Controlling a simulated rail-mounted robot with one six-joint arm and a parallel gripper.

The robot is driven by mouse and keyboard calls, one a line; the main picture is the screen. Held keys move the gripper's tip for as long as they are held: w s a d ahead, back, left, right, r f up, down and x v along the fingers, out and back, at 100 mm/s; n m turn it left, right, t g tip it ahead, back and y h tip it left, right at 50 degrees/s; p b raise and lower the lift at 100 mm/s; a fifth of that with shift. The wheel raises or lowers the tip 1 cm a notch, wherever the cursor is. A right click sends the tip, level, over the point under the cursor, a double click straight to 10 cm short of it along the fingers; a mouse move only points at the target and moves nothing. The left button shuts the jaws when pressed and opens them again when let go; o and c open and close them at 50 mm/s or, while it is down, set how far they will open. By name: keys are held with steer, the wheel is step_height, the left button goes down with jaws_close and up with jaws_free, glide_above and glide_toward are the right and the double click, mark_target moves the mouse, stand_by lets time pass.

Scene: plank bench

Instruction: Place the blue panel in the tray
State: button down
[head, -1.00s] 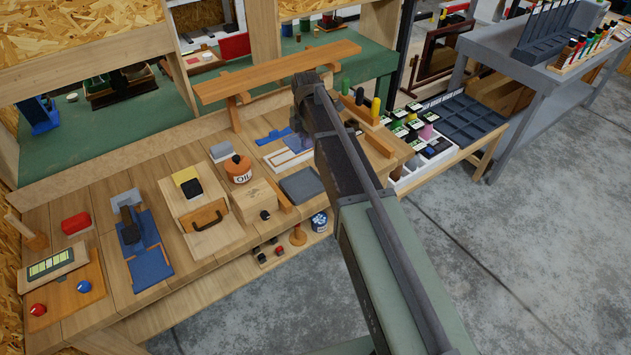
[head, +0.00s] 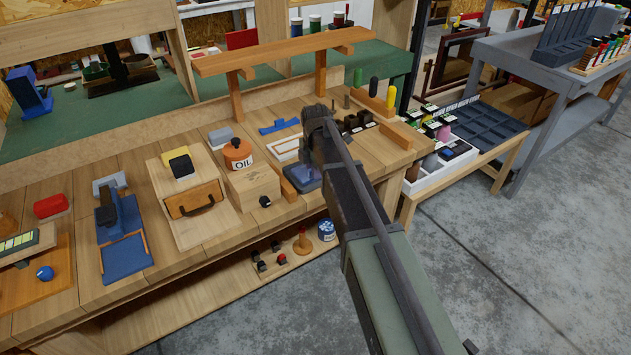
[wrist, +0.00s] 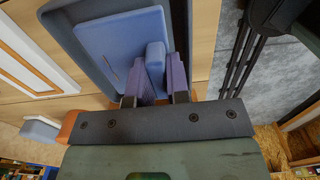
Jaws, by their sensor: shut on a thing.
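The blue panel (wrist: 115,42) is a light blue slab with a raised bar. In the wrist view my gripper (wrist: 157,78) is shut on this bar, with one finger on each side. The panel lies over the dark blue-grey tray (wrist: 66,42), within its rim outline. I cannot tell whether it touches the tray floor. In the head view the panel (head: 307,176) shows as a bluish patch over the tray, left of my arm. My arm hides the fingers there and part of the tray.
A white frame (head: 286,149) lies behind the tray. A wooden block with an orange oil can (head: 237,153) stands to the left. A raised wooden shelf (head: 280,52) spans the back. A white compartment box (head: 425,178) is at right.

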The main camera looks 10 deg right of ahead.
steer(key=shift+f+p, duration=0.25)
steer(key=shift+p, duration=0.05)
steer(key=shift+f, duration=0.2)
steer(key=c, duration=1.4)
jaws_free()
step_height(320, 180, up, 13)
steer(key=p, duration=1.2)
steer(key=s+m, duration=0.7)
steer(key=s, duration=0.1)
steer(key=s+m, duration=0.7)
steer(key=s, duration=0.2)
steer(key=s+a+m, duration=0.1)
steer(key=s+m, duration=0.6)
steer(key=s, duration=0.1)
steer(key=shift+s+f+m, duration=0.3)
steer(key=shift+s+m, duration=0.1)
